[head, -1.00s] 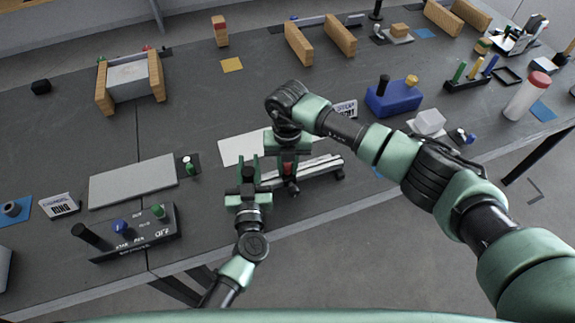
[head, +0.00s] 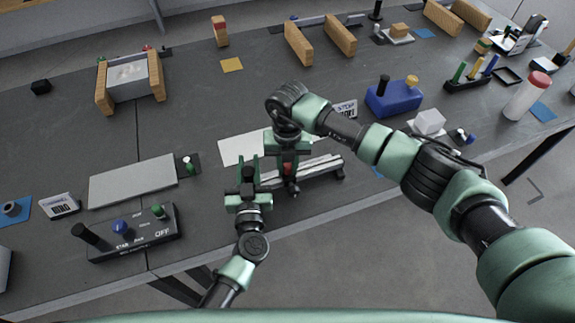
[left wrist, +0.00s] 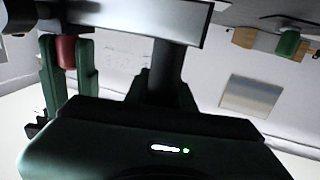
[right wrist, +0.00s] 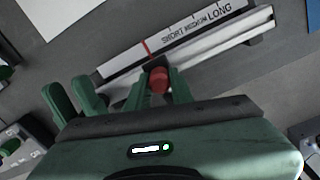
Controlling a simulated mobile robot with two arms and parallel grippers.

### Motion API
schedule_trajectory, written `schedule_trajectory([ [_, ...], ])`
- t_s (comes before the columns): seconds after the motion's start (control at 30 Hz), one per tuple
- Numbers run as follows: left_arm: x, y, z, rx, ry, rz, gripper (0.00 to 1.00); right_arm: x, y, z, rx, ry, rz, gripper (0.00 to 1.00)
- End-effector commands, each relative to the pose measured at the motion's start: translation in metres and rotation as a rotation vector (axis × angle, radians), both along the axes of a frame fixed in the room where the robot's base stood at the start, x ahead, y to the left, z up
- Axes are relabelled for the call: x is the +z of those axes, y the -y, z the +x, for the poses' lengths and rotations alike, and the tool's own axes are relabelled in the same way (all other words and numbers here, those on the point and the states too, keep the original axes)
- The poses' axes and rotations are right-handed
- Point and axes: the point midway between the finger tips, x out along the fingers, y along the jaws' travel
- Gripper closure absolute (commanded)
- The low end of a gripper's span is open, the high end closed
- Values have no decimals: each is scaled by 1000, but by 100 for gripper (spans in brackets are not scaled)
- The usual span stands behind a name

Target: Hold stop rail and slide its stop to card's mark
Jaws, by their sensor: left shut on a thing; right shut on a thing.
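The stop rail (head: 318,167), a pale bar with dark feet, lies near the table's front edge. In the right wrist view its scale (right wrist: 195,38) reads SHORT, MEDIUM, LONG. My left gripper (head: 248,172) is shut at the rail's left end. My right gripper (head: 288,168) is shut on the red stop (right wrist: 158,80). The stop's red line (right wrist: 147,48) lies left of the word SHORT. The stop also shows between the right fingers in the left wrist view (left wrist: 66,52). The card (head: 346,109) stands behind the rail, partly hidden by my right arm; its lower line is unreadable.
A white sheet (head: 240,148) lies behind the rail. A grey plate (head: 133,181) and a switch box (head: 133,235) are to the left. A blue block (head: 393,99) and a white hexagonal piece (head: 430,122) are to the right. The table's front edge is close.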

Motion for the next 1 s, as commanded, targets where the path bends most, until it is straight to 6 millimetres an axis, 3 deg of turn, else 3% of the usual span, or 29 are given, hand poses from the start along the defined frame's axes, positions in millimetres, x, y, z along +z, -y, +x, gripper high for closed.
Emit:
schedule_trajectory([
  [0.17, 0, 0, 0, 1, -1, 0, 100, 1, 5, 3, -1, 2, -1, 100],
  [0.33, 0, -1, 0, 1, -1, 0, 100, 1, 27, 11, -3, 4, -2, 100],
  [0.6, -1, -1, 0, 2, -1, 1, 100, 1, 29, 12, -2, 3, -1, 100],
  [0.63, -1, -1, 0, 2, -1, 1, 100, 1, 29, 12, -2, 3, -1, 72],
  [0.7, -1, -1, 0, 2, -1, 1, 100, 1, 29, 11, -2, 3, -1, 56],
  [1.0, 0, 0, 0, 1, -1, 1, 100, 1, 28, 11, 0, 1, 0, 56],
])
